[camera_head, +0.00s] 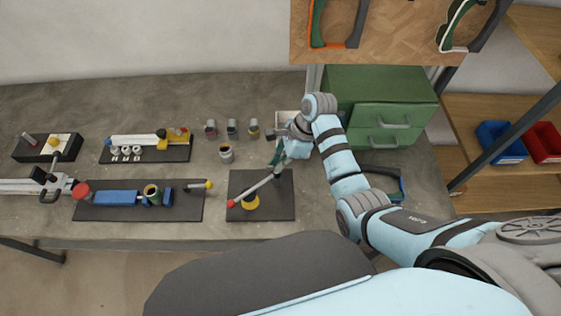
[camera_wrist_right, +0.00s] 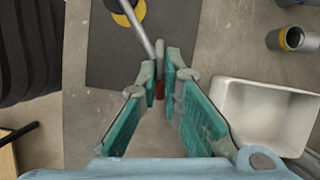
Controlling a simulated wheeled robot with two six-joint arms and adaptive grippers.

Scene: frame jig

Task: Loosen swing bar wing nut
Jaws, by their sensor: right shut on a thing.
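In the right wrist view the bar (camera_wrist_right: 138,32) runs up to my fingertips. My right gripper (camera_head: 277,159) is at the bar's far end, above the plate's back edge. Its green-padded fingers (camera_wrist_right: 163,82) are closed around a small grey piece, which I take as the wing nut (camera_wrist_right: 160,47). A red part (camera_wrist_right: 160,91) shows between the pads. The fingers hide most of the grip. My left gripper is not in view.
A white tray (camera_wrist_right: 268,112) lies close to the right of my right gripper. Several small cups (camera_head: 226,153) stand behind and left of the plate. Other dark fixture boards (camera_head: 139,206) fill the left bench. A green drawer cabinet (camera_head: 375,90) stands behind my right arm.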

